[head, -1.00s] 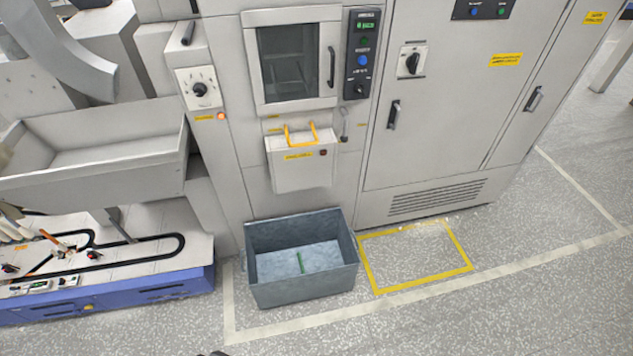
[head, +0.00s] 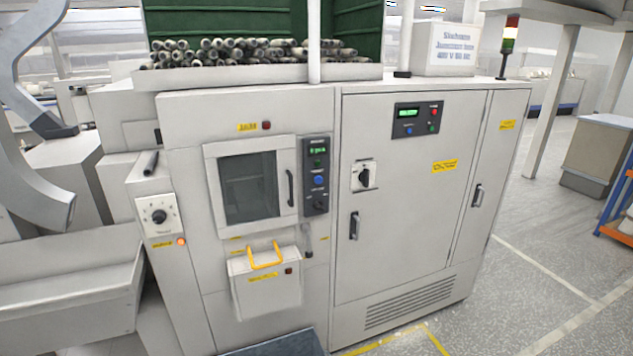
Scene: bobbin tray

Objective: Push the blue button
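A blue button (head: 318,180) sits on the dark vertical control panel (head: 316,150) right of the windowed door, below a green button and a lit display. A second, smaller blue button (head: 409,131) is on the wider dark panel (head: 420,119) on the large cabinet door, beside red and green buttons. Neither of my grippers is in the head view, and nothing covers either button.
The windowed door (head: 250,187) has a black handle. A box with a yellow handle (head: 265,280) sticks out below it. A black rotary switch (head: 364,176) is on the large cabinet (head: 400,230). Floor at the right is open. Bobbins (head: 250,50) lie on top.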

